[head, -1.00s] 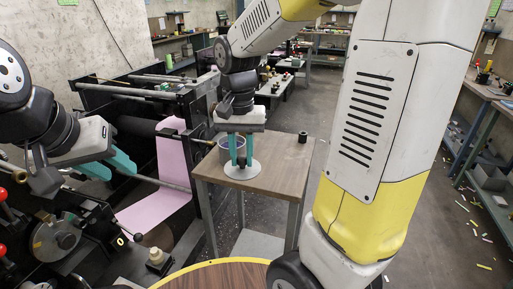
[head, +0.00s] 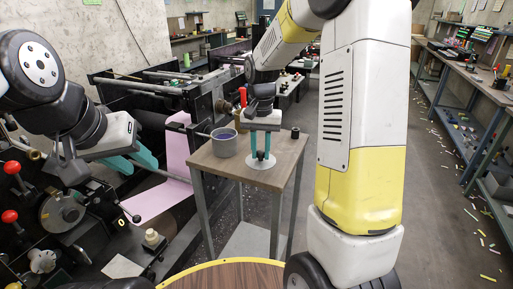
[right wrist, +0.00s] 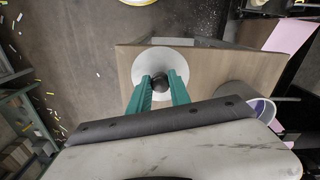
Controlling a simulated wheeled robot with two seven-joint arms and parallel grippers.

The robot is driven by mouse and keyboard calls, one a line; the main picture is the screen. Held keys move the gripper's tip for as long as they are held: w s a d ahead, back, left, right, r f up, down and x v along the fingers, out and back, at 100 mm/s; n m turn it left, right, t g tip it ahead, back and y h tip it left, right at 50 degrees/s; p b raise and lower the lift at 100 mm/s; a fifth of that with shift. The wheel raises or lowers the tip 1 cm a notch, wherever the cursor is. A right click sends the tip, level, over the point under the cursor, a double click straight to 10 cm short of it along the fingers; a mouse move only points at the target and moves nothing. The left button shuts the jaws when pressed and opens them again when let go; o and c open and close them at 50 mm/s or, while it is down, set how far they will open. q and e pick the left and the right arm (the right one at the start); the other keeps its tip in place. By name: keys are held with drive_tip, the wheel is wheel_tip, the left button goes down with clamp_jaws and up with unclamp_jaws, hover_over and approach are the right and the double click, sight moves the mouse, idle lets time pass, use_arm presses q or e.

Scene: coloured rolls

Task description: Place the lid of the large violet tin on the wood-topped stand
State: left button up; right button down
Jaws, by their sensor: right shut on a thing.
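The large tin (head: 223,142) is a grey cylinder with a violet inside, open at the top. It stands on the left part of a square wood-topped stand (head: 285,150); part of it shows in the right wrist view (right wrist: 262,108). The lid (head: 262,163) is a pale grey disc with a dark knob (right wrist: 160,82). My right gripper (head: 262,156) is shut on the knob. The lid is level, right of the tin and over the stand top; I cannot tell whether it touches the wood. My left gripper (head: 146,170) is open and empty, left of the stand.
A small black cylinder (head: 295,132) stands at the stand's back right. A machine with a pink sheet (head: 178,165) is on the left. A round wood top with a yellow rim (head: 220,263) is at the bottom. Bare wood lies right of the lid.

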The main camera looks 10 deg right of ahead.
drive_tip(key=w+d, duration=0.2)
drive_tip(key=w, duration=0.1)
drive_tip(key=shift+w+f, duration=0.1)
drive_tip(key=shift+f, duration=0.1)
drive_tip(key=shift+w+f, duration=0.15)
drive_tip(key=shift+f, duration=1.6)
drive_tip(key=c, duration=1.2)
unclamp_jaws()
drive_tip(key=shift+f, duration=0.15)
